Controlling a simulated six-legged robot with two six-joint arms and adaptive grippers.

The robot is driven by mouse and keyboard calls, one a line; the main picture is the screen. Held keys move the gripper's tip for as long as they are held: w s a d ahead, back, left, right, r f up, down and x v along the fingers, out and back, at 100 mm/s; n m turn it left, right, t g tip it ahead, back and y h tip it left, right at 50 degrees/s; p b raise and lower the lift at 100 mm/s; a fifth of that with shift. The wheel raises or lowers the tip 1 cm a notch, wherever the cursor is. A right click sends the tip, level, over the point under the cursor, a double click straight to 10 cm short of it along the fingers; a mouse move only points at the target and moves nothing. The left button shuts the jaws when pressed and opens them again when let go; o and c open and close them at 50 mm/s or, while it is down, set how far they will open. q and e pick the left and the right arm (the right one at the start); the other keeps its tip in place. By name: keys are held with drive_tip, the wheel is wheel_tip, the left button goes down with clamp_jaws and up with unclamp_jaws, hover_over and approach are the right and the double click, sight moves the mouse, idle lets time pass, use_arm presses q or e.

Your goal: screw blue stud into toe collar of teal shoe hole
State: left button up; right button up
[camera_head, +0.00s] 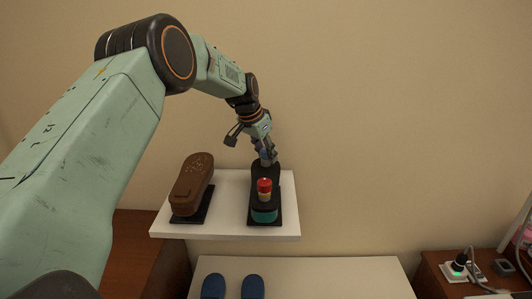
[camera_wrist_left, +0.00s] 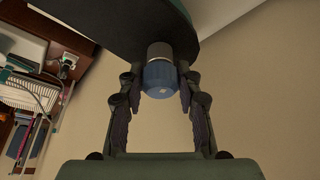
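The teal shoe (camera_head: 264,216) stands at the right of the white shelf, dark sole up, with a teal end nearest me. A red stud with a cream lower part (camera_head: 264,188) stands on its near half. My left gripper (camera_head: 266,160) is at the far, toe end of the sole. In the left wrist view the gripper (camera_wrist_left: 160,88) has its fingers on both sides of the blue stud (camera_wrist_left: 159,80), which has a silvery collar (camera_wrist_left: 159,51) against the dark sole (camera_wrist_left: 110,20). The hole and thread are hidden. My right gripper is not in view.
A brown shoe (camera_head: 192,182) on a dark base stands left on the white shelf (camera_head: 232,183). Below is a white surface (camera_head: 330,275) with two blue slippers (camera_head: 253,286). A cabinet with a plug (camera_head: 459,265) is at lower right. The wall is close behind the shelf.

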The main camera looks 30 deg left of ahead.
use_arm(q)
drive_tip(key=c, duration=0.3)
drive_tip(key=m+h, duration=0.1)
drive_tip(key=m, duration=0.2)
drive_tip(key=shift+m, duration=0.4)
drive_tip(key=shift+c, duration=0.2)
drive_tip(key=shift+m+g+h, duration=0.7)
drive_tip(key=shift+m, duration=1)
drive_tip(key=o, duration=0.6)
